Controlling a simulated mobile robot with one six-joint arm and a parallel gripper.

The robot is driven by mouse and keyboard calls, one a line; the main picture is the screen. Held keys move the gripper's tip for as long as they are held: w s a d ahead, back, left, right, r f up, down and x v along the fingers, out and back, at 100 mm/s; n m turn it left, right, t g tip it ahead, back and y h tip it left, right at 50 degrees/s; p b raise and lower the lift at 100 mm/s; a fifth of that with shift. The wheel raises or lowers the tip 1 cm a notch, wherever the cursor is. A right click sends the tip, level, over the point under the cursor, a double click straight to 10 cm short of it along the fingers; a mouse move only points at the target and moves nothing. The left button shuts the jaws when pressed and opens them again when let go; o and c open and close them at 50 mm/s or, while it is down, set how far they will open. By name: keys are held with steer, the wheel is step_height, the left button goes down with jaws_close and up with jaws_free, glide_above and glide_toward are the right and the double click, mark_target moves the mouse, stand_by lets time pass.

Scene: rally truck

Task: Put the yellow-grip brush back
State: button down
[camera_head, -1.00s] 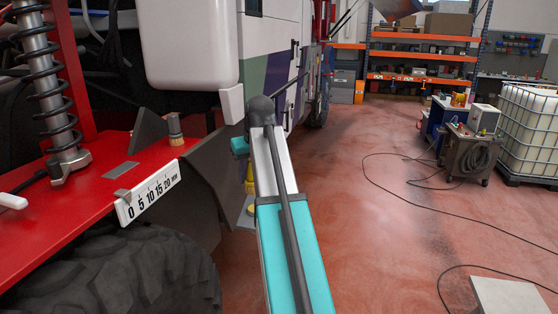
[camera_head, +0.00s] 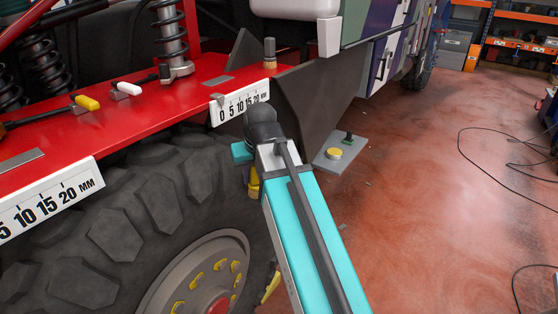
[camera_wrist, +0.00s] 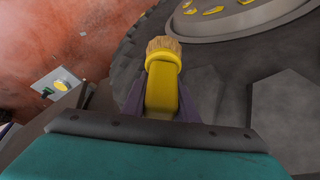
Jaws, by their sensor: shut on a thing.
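In the wrist view my gripper (camera_wrist: 161,97) is shut on the yellow-grip brush (camera_wrist: 162,75), with a purple-grey finger on each side of the grip. The pale tan bristles point away from the gripper. The brush is held over the dark tyre (camera_wrist: 215,70). In the head view only a little yellow of the brush (camera_head: 254,183) shows beside my arm, in front of the tyre (camera_head: 120,215). My gripper is mostly hidden there by the arm.
A grey plate (camera_head: 325,160) with a yellow disc sits right of the tyre. Open floor lies right, with cables.

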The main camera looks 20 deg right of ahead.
steer(key=a, duration=0.1)
steer(key=s+a+f, duration=0.2)
steer(key=shift+a, duration=0.25)
steer(key=shift+d, duration=0.15)
